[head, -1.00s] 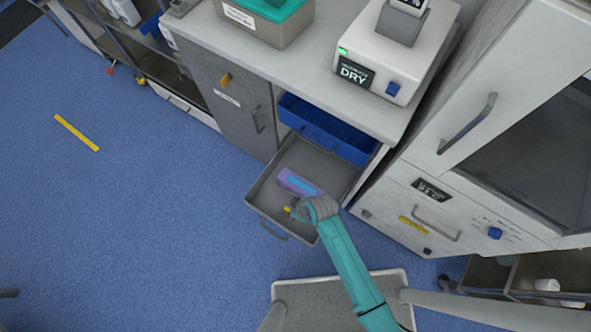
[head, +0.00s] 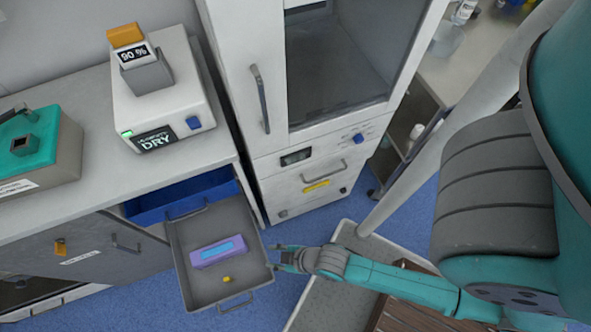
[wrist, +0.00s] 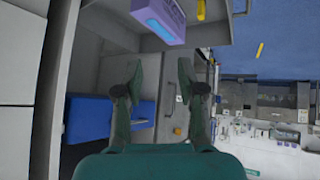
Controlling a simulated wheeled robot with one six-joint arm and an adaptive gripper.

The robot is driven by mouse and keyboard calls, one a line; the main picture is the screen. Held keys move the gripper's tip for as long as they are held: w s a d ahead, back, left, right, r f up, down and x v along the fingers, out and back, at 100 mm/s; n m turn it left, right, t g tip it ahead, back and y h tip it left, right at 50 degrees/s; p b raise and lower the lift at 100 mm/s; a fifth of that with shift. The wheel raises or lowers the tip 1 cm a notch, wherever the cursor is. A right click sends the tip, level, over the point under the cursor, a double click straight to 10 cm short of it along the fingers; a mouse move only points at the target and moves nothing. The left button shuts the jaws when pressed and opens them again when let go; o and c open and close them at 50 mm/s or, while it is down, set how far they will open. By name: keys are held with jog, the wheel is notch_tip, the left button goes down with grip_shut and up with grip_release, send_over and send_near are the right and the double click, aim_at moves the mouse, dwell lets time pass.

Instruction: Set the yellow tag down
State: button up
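The small yellow tag (head: 227,280) lies on the floor of the open grey drawer (head: 182,268), in front of a purple box with a blue top (head: 218,251). The tag also shows at the top of the wrist view (wrist: 201,10), beside the purple box (wrist: 160,18). My gripper (head: 272,257) is at the drawer's right side, apart from the tag. In the wrist view its two fingers (wrist: 160,78) are spread with nothing between them.
A blue drawer (head: 180,203) above is partly open. The counter (head: 85,120) holds a white DRY device (head: 165,100) and a teal-lidded box (head: 35,145). A white cabinet (head: 235,70) stands behind. A grey platform (head: 318,300) is right of the drawer.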

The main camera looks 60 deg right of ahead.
jog(key=s+d+r+m+t, duration=0.1)
jog(key=s+d+r+t, duration=0.1)
jog(key=r, duration=0.7)
jog(key=s+d+r+m+t+h, duration=0.1)
jog(key=s+r+m+t, duration=0.1)
jog(key=s+r, duration=0.3)
jog(key=s+d+r+m+t+h, duration=0.1)
jog(key=s+d+r+m+t, duration=0.1)
jog(key=r, duration=1.1)
jog(key=shift+s+d+r+t, duration=0.2)
jog(key=shift+s+d+t, duration=0.1)
jog(key=shift+s, duration=0.6)
